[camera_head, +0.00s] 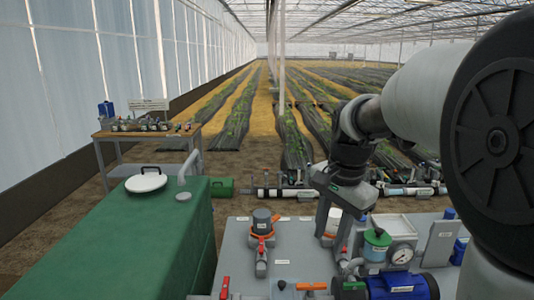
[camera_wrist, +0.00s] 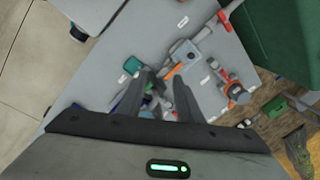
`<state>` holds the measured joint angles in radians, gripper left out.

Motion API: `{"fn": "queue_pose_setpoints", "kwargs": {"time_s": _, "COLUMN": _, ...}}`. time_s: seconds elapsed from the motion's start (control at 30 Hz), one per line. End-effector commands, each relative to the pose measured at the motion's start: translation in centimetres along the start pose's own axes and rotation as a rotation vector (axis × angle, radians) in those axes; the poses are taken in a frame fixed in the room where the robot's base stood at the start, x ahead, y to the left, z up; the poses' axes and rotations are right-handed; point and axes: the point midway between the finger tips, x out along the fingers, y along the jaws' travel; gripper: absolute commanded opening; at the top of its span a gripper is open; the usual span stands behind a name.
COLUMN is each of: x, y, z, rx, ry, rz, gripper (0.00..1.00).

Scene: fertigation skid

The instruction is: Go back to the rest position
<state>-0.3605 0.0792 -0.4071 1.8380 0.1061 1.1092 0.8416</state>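My gripper (camera_head: 331,240) hangs in the head view over the grey skid table (camera_head: 290,240), fingers pointing down. In the wrist view my gripper (camera_wrist: 160,76) shows two dark fingers parted, with nothing seen held between them. Below it are pump and valve fittings, including a blue motor (camera_head: 400,287), a round gauge (camera_head: 402,254) and a green-topped filter (camera_head: 376,240). Some fittings are hidden behind the fingers in both views. My arm comes in from the right of the head view.
A grey valve body with an orange ring (camera_head: 262,222) and red-handled valves (camera_head: 225,288) stand left of my gripper. A large green tank (camera_head: 120,245) with a white lid (camera_head: 146,182) is at the left. A workbench (camera_head: 145,133) stands behind; planted rows fill the background.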

Motion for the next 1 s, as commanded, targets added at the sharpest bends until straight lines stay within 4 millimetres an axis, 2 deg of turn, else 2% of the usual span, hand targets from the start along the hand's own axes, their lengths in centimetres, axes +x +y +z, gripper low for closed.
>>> {"fn": "queue_pose_setpoints", "kwargs": {"time_s": 0.03, "x": -1.7, "y": 1.5, "z": 0.9, "rx": -0.071, "ry": 0.004, "rz": -0.042, "gripper": 0.33}}
{"fn": "queue_pose_setpoints", "kwargs": {"time_s": 0.2, "x": -5.0, "y": 6.1, "z": 4.6, "rx": -0.365, "ry": 0.073, "rz": -0.137, "gripper": 0.33}}
{"fn": "queue_pose_setpoints", "kwargs": {"time_s": 0.33, "x": -6.3, "y": 9.5, "z": 7.3, "rx": -0.589, "ry": 0.171, "rz": -0.168, "gripper": 0.33}}
{"fn": "queue_pose_setpoints", "kwargs": {"time_s": 0.5, "x": -6.3, "y": 12.8, "z": 9.7, "rx": -0.811, "ry": 0.296, "rz": -0.149, "gripper": 0.33}}
{"fn": "queue_pose_setpoints", "kwargs": {"time_s": 0.63, "x": -6.0, "y": 14.0, "z": 10.3, "rx": -0.892, "ry": 0.346, "rz": -0.128, "gripper": 0.33}}
{"fn": "queue_pose_setpoints", "kwargs": {"time_s": 1.0, "x": -6.0, "y": 14.0, "z": 10.3, "rx": -0.892, "ry": 0.346, "rz": -0.128, "gripper": 0.33}}
